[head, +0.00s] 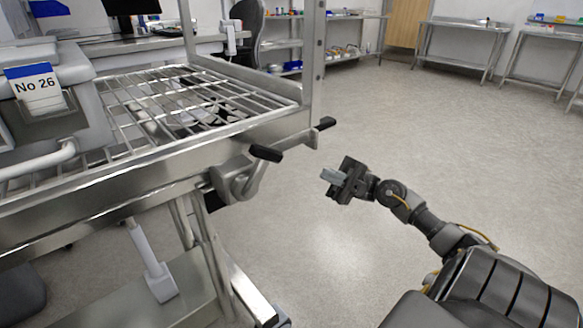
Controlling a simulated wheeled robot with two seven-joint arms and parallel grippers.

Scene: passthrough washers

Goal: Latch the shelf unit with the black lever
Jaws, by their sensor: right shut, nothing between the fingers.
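The metal shelf unit (110,178) with a wire rack fills the left of the head view. At its near right corner is a grey latch bracket (233,180) with a lever that ends in a black grip (266,153). A second black-tipped handle (326,123) sticks out at the far end of the same edge. My right gripper (328,175) is to the right of the black lever, apart from it, over open floor. Its fingers are shut with nothing between them and point left. I cannot tell whether the latch is engaged. My left gripper is out of view.
A grey machine with a "No 26" label (36,88) stands on the unit at the left. An upright post (313,60) rises at the rack's corner. A chair (247,25) and steel tables (462,40) stand at the back. The floor (430,120) on the right is clear.

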